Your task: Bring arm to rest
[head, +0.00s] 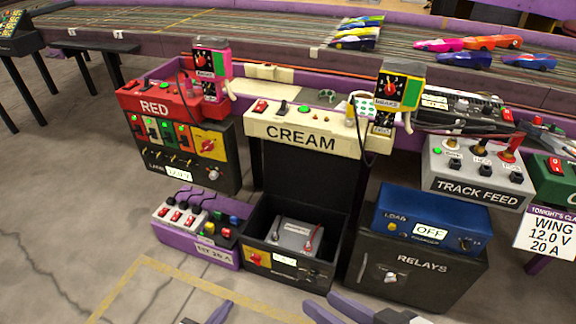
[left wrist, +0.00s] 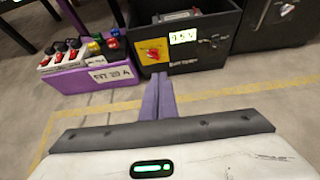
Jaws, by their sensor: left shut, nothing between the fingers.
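My left gripper (left wrist: 160,76) is shut and empty in the left wrist view. Its two purple fingers lie together and point at the floor in front of the black bin. In the head view only a purple tip of my left gripper (head: 222,310) shows at the bottom edge. My right gripper (head: 319,298) also shows at the bottom edge, right of the left one. Its two purple fingers stand apart with nothing seen between them. Both grippers are in front of the low boxes, away from the stations. The rest of both arms is mostly out of frame.
A purple switch box (head: 195,252), a black bin (head: 262,222) with a grey battery (head: 294,236), and a black RELAYS box (head: 440,275) stand on the floor ahead. The RED (head: 158,106) and CREAM (head: 304,138) stations rise behind. Floor at the left is clear.

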